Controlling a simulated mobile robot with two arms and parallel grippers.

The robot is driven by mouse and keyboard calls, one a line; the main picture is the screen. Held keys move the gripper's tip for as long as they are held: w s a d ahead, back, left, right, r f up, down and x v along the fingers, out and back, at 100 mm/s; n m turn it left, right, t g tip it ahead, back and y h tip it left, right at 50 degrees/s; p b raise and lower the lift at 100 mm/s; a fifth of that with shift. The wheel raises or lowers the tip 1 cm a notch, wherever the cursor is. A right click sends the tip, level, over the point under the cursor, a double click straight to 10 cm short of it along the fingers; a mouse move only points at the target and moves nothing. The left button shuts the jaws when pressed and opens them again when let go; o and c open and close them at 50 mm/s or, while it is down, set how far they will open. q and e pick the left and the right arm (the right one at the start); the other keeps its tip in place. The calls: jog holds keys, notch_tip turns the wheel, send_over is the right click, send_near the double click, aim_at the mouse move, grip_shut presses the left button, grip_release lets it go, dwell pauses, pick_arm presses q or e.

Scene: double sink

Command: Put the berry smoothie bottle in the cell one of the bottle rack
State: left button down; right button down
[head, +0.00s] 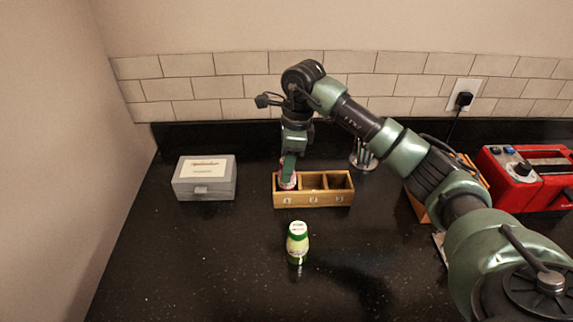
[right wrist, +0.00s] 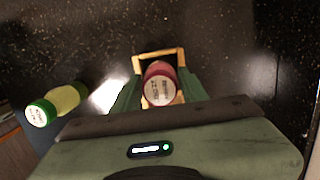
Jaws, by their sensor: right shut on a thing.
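The berry smoothie bottle (head: 287,182), pinkish red with a pale printed cap, is at the left cell of the wooden bottle rack (head: 313,200). This cell is marked 1. The bottle's lower part is hidden by the rack's front wall, so I cannot tell whether it touches the bottom. My right gripper (head: 288,172) comes down from above and is shut on the bottle. In the right wrist view the bottle (right wrist: 160,84) stands between the fingers, with the rack rim (right wrist: 158,54) around it. The middle and right cells look empty. My left gripper is not in view.
A green-capped bottle (head: 297,245) stands on the dark counter in front of the rack. A grey box (head: 205,180) is at the left. A utensil holder (head: 363,157) is behind right. A red appliance (head: 528,175) is far right. The front left counter is clear.

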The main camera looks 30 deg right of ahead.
jog(key=shift+f, duration=0.35)
jog(key=shift+f, duration=0.2)
jog(key=c, duration=0.8)
grip_release()
jog(key=shift+o, duration=0.2)
jog(key=shift+r, duration=0.1)
jog(key=shift+r, duration=0.25)
jog(key=r+b, duration=0.1)
jog(key=r, duration=0.2)
jog(key=d+r+b, duration=0.1)
jog(key=r, duration=0.3)
jog(key=r+b, duration=0.1)
jog(key=r, duration=0.2)
jog(key=shift+s+d+r, duration=0.25)
jog(key=shift+s, duration=0.1)
jog(key=shift+s+d+r, duration=0.1)
jog(key=shift+r, duration=0.45)
